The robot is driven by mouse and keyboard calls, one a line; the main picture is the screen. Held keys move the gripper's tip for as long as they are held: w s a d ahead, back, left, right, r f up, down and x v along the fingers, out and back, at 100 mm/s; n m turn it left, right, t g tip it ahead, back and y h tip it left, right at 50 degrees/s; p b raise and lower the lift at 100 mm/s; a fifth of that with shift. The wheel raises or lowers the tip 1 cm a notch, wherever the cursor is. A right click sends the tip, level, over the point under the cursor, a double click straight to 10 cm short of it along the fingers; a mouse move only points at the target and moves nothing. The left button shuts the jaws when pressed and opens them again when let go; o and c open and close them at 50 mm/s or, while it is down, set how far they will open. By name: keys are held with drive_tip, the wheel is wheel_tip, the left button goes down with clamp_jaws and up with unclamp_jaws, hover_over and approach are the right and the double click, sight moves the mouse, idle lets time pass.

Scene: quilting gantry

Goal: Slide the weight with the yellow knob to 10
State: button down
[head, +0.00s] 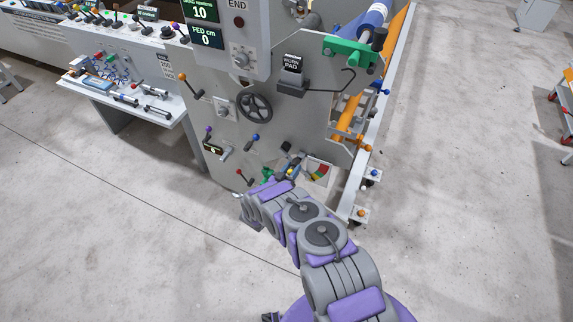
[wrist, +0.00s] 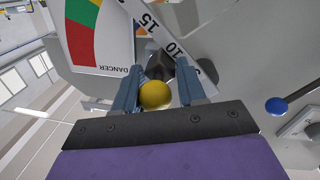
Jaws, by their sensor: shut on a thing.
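The yellow knob (wrist: 156,96) sits between the two blue fingers of my gripper (wrist: 158,88) in the wrist view, and the gripper is shut on it. The dark weight (wrist: 159,64) is behind the knob, partly hidden by it and the fingers. The white scale beam (wrist: 145,12) slants from upper left to lower right, with 15 and 10 readable. The weight lies close to the 10 in the picture, but its exact alignment is unclear. In the head view, my arm hides most of the weight and beam.
A coloured gauge (wrist: 95,35) marked DANGER is beside the beam; it also shows in the head view (head: 318,172). A blue-knobbed lever (wrist: 277,106) stands to the right. A handwheel (head: 254,106) and several levers are on the panel above. Open floor lies right.

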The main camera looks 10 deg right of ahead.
drive_tip(key=shift+s+d, duration=0.15)
drive_tip(key=shift+d, duration=0.35)
drive_tip(key=c, duration=0.8)
unclamp_jaws()
drive_tip(key=shift+s+a+f, duration=0.1)
drive_tip(key=shift+s+a, duration=0.15)
drive_tip(key=shift+a, duration=0.15)
drive_tip(key=p+v, duration=0.1)
drive_tip(key=v, duration=1.5)
drive_tip(key=shift+s+a, duration=0.15)
drive_tip(key=shift+a, duration=0.05)
